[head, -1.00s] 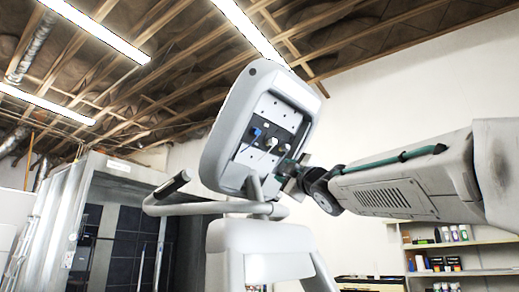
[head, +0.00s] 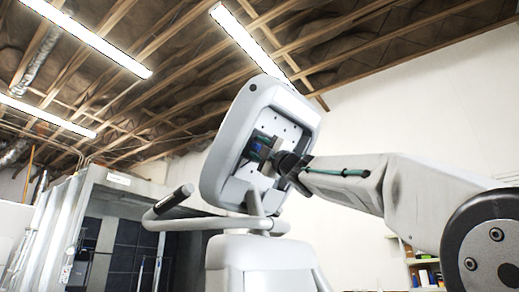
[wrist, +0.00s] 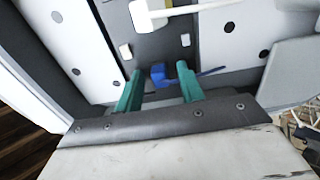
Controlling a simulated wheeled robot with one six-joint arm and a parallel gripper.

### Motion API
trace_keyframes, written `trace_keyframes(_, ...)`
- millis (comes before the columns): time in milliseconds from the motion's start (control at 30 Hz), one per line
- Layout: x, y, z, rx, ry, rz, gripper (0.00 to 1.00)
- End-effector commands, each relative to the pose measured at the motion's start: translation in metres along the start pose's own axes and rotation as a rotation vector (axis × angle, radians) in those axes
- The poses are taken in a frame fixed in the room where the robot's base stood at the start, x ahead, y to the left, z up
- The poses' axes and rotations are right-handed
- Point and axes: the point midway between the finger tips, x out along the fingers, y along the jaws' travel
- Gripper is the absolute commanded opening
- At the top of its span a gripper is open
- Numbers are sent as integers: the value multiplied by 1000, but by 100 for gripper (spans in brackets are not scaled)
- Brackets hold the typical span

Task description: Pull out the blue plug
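The blue plug (wrist: 160,75) sits in the dark recessed panel on the back of the exercise machine's console (head: 212,165). In the wrist view it shows at and between the tips of my gripper's green fingers (wrist: 158,82), with a thin blue cable running right. The fingers are spread apart, with visible gaps beside the plug; I cannot tell how far they reach around it. In the head view the blue plug (head: 257,146) is partly hidden by my gripper (head: 268,158), which is right at the panel.
A white plug with a white cable (wrist: 142,16) is in the same panel, beyond the blue one. The console's handlebar (head: 172,200) reaches out to the left below. A shelf with small items (head: 424,270) stands at the lower right.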

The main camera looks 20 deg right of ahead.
Motion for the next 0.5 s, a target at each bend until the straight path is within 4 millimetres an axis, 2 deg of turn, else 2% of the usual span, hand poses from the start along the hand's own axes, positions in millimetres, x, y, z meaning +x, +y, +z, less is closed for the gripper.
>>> trace_keyframes(167,0,0,0,0,0,0,38)
trace_keyframes(267,0,0,0,0,-1,0,13)
trace_keyframes(300,0,0,0,0,-1,-1,2)
trace_keyframes(500,-2,0,0,0,-1,-1,0)
